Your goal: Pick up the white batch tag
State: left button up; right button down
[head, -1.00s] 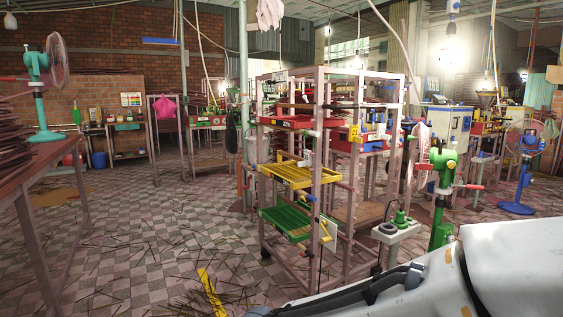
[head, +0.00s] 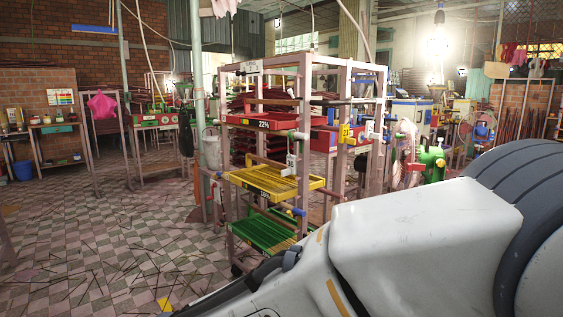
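A shelf rack (head: 307,62) with pale pinkish posts stands in the middle of the head view. A small white tag-like piece (head: 290,164) hangs on its front, above the yellow tray. Another white label (head: 251,67) is on the top rail. I cannot tell for certain which is the batch tag. The rack also carries a red tray (head: 247,123) marked 22%, a yellow tray (head: 262,180), a green tray (head: 262,233) and a yellow tag (head: 345,133). Neither gripper is in view; my own white arm link fills the lower right and covers the rack's lower right part.
A green machine (head: 432,164) and a fan stand right of the rack. A post (head: 198,100) rises just left of it. Benches line the left wall, with a pink bag (head: 101,105) there. The checkered floor at left is open, with scattered thin sticks.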

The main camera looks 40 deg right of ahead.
aim_at(368, 133)
jog(key=z, duration=0.35)
jog(key=i, duration=0.8)
jog(key=z, duration=0.7)
jog(key=i, duration=0.35)
jog(key=z, duration=0.3)
